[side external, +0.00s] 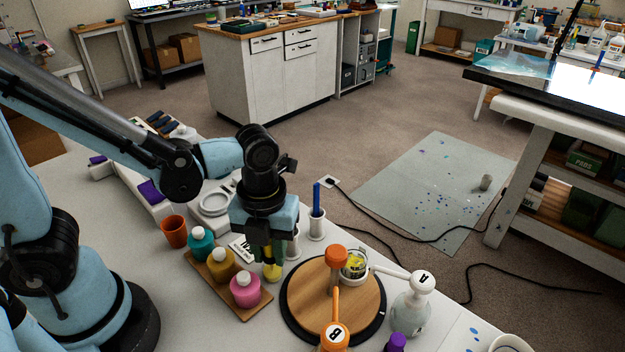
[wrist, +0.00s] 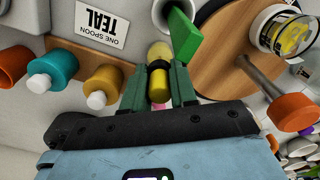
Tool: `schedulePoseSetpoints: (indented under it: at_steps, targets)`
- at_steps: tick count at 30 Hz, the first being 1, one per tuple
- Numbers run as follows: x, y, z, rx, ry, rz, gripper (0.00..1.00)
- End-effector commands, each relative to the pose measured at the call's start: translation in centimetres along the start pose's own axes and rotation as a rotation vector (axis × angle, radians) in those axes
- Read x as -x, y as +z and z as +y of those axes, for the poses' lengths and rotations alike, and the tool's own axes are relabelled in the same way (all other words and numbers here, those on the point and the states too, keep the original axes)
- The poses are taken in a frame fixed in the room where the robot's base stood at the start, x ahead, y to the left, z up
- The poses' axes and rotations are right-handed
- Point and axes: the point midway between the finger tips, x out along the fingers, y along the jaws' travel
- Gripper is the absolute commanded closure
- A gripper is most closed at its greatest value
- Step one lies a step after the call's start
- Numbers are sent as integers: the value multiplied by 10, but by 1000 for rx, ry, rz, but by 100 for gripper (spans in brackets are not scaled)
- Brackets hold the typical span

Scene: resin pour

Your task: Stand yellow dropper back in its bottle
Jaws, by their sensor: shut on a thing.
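The yellow dropper (wrist: 159,82) is between the green fingers of my gripper (wrist: 160,88), which is shut on it. It has a pale yellow end and a dark band. In the side view its yellow end (side external: 272,273) shows below my gripper (side external: 266,255), right of the wooden tray. A mustard-yellow bottle (side external: 221,268) with a white top stands on that tray between a teal bottle (side external: 202,246) and a pink bottle (side external: 244,292). The mustard bottle also shows left of the gripper in the wrist view (wrist: 98,76). The dropper is outside these bottles.
The round wooden turntable (side external: 302,301), right of my gripper, carries a glass jar with yellow contents (side external: 355,265) and an orange-topped piece (side external: 335,256). A white cup with a blue stick (side external: 316,226) stands behind. An orange cup (side external: 174,234) is left of the tray.

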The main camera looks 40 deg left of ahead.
Motion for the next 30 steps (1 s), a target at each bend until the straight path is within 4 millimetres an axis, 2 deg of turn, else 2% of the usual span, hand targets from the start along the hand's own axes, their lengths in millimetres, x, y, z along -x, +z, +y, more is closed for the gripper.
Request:
schedulePoseSetpoints:
  at_steps: [25, 26, 30]
  targets:
    - [-10, 0, 0, 0, 0, 0, 88]
    - [-10, 0, 0, 0, 0, 0, 70]
    - [-10, 0, 0, 0, 0, 0, 49]
